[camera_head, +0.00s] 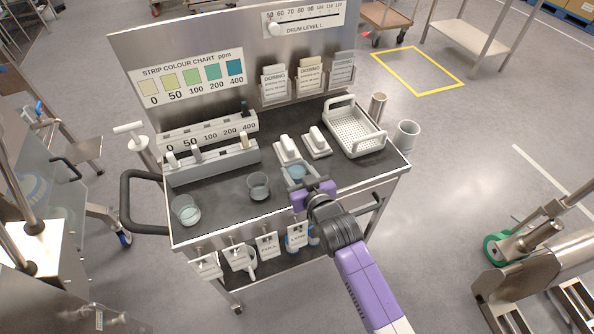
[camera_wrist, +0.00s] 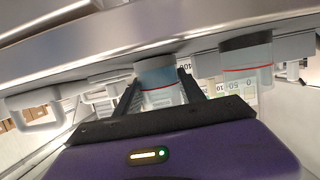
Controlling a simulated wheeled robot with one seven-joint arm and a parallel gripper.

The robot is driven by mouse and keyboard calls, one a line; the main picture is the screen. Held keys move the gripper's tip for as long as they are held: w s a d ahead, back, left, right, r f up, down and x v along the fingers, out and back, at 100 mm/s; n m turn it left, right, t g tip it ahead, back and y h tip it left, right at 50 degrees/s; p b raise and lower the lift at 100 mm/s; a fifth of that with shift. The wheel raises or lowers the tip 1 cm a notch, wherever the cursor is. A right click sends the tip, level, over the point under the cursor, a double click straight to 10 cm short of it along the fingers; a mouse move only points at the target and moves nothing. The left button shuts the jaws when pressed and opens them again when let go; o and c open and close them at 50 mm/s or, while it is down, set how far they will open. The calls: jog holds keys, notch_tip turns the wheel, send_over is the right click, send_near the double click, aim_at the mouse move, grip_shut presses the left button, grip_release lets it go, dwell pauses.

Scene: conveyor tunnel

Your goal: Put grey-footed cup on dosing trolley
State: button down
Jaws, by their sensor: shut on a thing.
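The dosing trolley (camera_head: 230,205) has a dark top with a metal rim, and its rim also crosses the wrist view (camera_wrist: 60,62). My gripper (camera_head: 303,187) is over the trolley's front edge, right of the middle. It is shut on a clear cup with pale blue liquid (camera_head: 297,171). In the wrist view the held cup (camera_wrist: 158,88) sits between the two dark fingers, with a greyish foot towards the picture's top and a red line. I cannot tell whether its foot touches the trolley top. Two other clear cups (camera_head: 259,187) (camera_head: 186,210) stand on the trolley to the left.
Two white scoop-like items (camera_head: 287,149) (camera_head: 316,141) lie just behind the held cup. A white perforated basket (camera_head: 355,131) is at the right. A grey rack (camera_head: 212,163) and sign board (camera_head: 195,85) stand behind. Tags (camera_head: 268,246) hang below the front edge.

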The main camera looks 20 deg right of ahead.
jog(key=shift+f, duration=0.1)
jog(key=c, duration=0.7)
grip_release()
jog(key=shift+r, duration=0.2)
jog(key=b+v, duration=0.1)
jog(key=v, duration=1.1)
